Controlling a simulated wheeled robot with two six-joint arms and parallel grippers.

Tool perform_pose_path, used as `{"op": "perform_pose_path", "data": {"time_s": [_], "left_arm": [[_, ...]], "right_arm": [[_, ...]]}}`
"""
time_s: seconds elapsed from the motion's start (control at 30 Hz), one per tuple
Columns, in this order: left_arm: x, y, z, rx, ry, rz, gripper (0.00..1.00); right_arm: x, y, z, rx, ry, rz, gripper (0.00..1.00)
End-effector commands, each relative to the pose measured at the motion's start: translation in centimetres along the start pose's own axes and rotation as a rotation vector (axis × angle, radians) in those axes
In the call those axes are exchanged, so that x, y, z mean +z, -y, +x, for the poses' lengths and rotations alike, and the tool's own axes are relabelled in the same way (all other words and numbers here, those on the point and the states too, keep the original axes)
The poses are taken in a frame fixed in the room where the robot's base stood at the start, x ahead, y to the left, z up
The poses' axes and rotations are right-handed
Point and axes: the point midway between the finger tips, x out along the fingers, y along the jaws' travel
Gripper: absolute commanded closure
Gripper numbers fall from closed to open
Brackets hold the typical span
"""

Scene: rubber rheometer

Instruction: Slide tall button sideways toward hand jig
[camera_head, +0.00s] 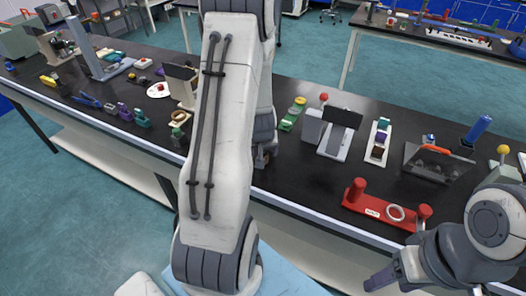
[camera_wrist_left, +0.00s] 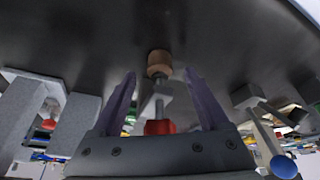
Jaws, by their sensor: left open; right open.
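My left gripper (camera_wrist_left: 160,73) is open in the left wrist view, its two purple-grey fingers apart. Between them in the picture stands a slim metal stem with a tan round part (camera_wrist_left: 159,62) at one end and a red part (camera_wrist_left: 158,127) at the other, likely the tall button. I see no finger touching it. In the head view my left arm crosses the middle and hides most of that gripper and the bench there. My right gripper (camera_head: 382,280) hangs at the lower right, off the bench's front edge; its fingers look empty. I cannot tell which object is the hand jig.
Right of my left arm on the black bench (camera_head: 290,185) stand a red-ball knob (camera_head: 323,97), a grey stand (camera_head: 341,130), a white tray (camera_head: 377,145) and a red fixture (camera_head: 372,207). A blue ball (camera_wrist_left: 284,166) is at the wrist view's lower right. Bare bench lies before the stand.

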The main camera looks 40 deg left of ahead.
Motion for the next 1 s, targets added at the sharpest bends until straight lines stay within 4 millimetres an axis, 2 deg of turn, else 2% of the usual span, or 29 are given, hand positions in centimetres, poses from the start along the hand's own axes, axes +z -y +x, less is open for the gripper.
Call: {"op": "perform_pose_path", "data": {"time_s": [0.03,0.2,0.53,0.57,0.6,0.73,0.77,1.0], "left_arm": [[0.1,0.0,0.8,-0.001,0.002,-0.001,0.22],[0.0,0.0,2.0,-0.001,0.0,-0.001,0.22],[-0.1,0.0,2.1,0.0,-0.001,-0.001,0.22],[-0.1,0.0,2.1,0.0,-0.001,-0.001,0.3],[-0.1,0.0,2.1,0.0,-0.001,-0.001,0.45],[-0.1,0.0,2.1,0.0,-0.001,-0.001,0.95],[0.0,0.0,2.1,0.0,-0.001,-0.001,1.0],[0.1,-0.2,2.0,-0.001,0.0,-0.003,1.0]], "right_arm": [[0.0,0.0,0.3,0.0,0.0,0.0,0.36],[0.0,0.0,0.5,0.0,0.0,0.0,0.36],[0.0,0.0,0.5,0.0,0.0,0.0,0.36],[0.0,0.0,0.5,0.0,0.0,0.0,0.36],[0.0,0.0,0.5,0.0,0.0,0.0,0.36],[0.0,0.0,0.5,0.0,0.0,0.0,0.36],[0.0,0.0,0.5,0.0,0.0,0.0,0.36],[0.0,0.0,0.3,0.0,0.0,0.0,0.36]]}}
